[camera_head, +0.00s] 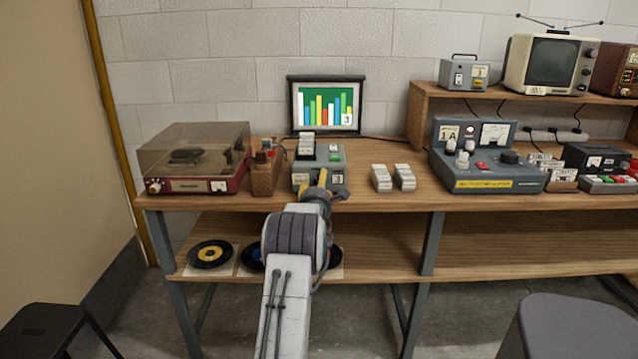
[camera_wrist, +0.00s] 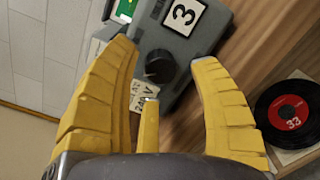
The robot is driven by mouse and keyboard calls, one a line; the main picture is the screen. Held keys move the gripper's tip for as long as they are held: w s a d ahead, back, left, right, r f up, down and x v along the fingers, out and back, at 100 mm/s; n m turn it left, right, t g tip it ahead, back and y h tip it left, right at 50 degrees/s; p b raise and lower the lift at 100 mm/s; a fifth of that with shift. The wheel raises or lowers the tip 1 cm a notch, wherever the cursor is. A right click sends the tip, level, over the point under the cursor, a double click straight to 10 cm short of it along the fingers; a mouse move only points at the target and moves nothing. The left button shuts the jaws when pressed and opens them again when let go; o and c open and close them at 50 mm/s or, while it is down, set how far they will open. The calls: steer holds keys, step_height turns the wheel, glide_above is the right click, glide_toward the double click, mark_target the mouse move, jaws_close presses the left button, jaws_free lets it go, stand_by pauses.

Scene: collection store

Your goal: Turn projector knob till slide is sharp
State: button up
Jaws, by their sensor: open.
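The grey slide projector (camera_head: 329,155) stands on the upper tabletop, with a block of slides (camera_head: 306,144) on top. Its dark round knob (camera_wrist: 160,66) shows in the wrist view, beside a label with a 3. The projection screen (camera_head: 325,106) behind it shows a coloured bar chart with a 3; the bars and digit look fairly crisp at this size. My gripper (camera_wrist: 164,56) is open, its yellow fingers spread on either side of the knob, with a gap to it on both sides. In the head view my gripper (camera_head: 318,190) hides part of the projector's front.
A record player (camera_head: 195,160) and a small wooden box with bottles (camera_head: 265,175) stand left of the projector. Two slide blocks (camera_head: 393,178) and a grey console (camera_head: 485,172) stand to its right. Records (camera_head: 210,254) lie on the lower shelf. Stools stand at both front corners.

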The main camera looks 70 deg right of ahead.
steer(key=shift+x, duration=0.85)
steer(key=shift+o, duration=0.3)
steer(key=shift+d, duration=0.1)
jaws_close()
